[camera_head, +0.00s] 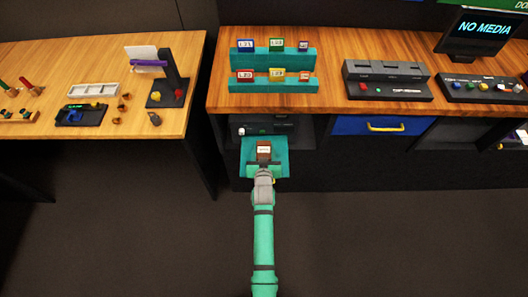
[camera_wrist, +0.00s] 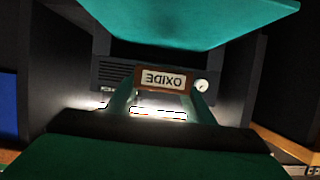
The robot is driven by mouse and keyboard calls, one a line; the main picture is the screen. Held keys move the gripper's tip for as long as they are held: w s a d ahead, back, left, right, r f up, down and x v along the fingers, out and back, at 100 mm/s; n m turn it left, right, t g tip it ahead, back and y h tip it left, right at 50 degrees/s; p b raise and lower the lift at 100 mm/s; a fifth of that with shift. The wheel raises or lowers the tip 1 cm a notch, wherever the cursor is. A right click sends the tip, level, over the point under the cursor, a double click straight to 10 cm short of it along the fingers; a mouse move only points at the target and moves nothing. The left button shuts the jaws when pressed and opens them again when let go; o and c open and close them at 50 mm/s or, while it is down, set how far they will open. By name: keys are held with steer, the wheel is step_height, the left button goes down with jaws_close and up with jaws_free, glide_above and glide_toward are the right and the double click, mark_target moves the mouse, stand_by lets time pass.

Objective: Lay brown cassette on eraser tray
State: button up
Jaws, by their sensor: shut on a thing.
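The brown cassette (camera_head: 263,147) has a pale label, reading "OXIDE" upside down in the wrist view (camera_wrist: 163,79). My gripper (camera_head: 264,166) is shut on it, with a finger at each side of the cassette in the wrist view (camera_wrist: 162,97). The teal tray (camera_head: 279,145), which I take for the eraser tray, sticks out from the compartment under the right desk. The cassette overlaps the tray in the head view. In the wrist view a dark gap shows between the cassette and the teal tray (camera_wrist: 200,22), so they look apart.
A dark device (camera_head: 262,125) stands in the compartment behind the tray, with dark walls at the sides. A blue drawer (camera_head: 370,126) with a yellow handle is to the right. A teal rack (camera_head: 273,87) of several cassettes stands on the desk above. The floor in front is clear.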

mark_target(265, 149)
steer(key=f, duration=0.1)
steer(key=w, duration=0.1)
steer(key=w+f, duration=0.1)
steer(key=shift+d+f, duration=0.25)
steer(key=shift+f, duration=0.1)
steer(key=shift+w+a+f, duration=0.1)
steer(key=shift+w+f, duration=0.05)
steer(key=shift+f, duration=1.45)
steer(key=shift+f, duration=0.1)
steer(key=o, duration=1.1)
